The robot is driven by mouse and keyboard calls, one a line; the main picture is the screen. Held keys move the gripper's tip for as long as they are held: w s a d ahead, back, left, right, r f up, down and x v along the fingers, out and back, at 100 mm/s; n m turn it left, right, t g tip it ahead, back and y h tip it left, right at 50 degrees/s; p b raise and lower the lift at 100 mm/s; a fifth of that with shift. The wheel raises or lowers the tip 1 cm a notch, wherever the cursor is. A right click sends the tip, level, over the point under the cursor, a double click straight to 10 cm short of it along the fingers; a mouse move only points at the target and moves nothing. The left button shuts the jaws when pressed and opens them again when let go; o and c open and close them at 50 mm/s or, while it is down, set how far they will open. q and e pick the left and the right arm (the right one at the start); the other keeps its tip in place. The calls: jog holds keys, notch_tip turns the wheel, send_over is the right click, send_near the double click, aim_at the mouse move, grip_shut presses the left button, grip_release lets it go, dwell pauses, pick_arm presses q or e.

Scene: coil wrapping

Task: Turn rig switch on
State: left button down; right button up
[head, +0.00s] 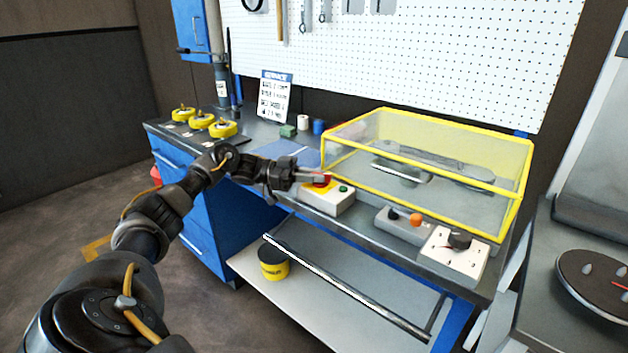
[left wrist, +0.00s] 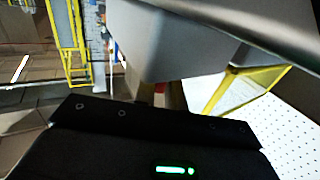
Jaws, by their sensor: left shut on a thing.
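A white switch box (head: 328,200) with a red knob (head: 321,182) and a green button (head: 343,188) sits at the bench's front edge, left of the yellow-framed cover. My left gripper (head: 312,179) reaches in from the left and is shut on the red knob; its fingertips hide part of it. My right gripper is not in view.
A clear cover with a yellow frame (head: 430,202) stands on the bench. A grey box with an orange knob (head: 416,220) and a white box with a black dial (head: 459,240) are to the right. Yellow rolls (head: 223,128) lie at the left.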

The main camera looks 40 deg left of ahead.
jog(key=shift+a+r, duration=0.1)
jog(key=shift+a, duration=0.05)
pick_arm(q)
jog(key=c, duration=1.5)
grip_release()
jog(key=shift+o, duration=0.2)
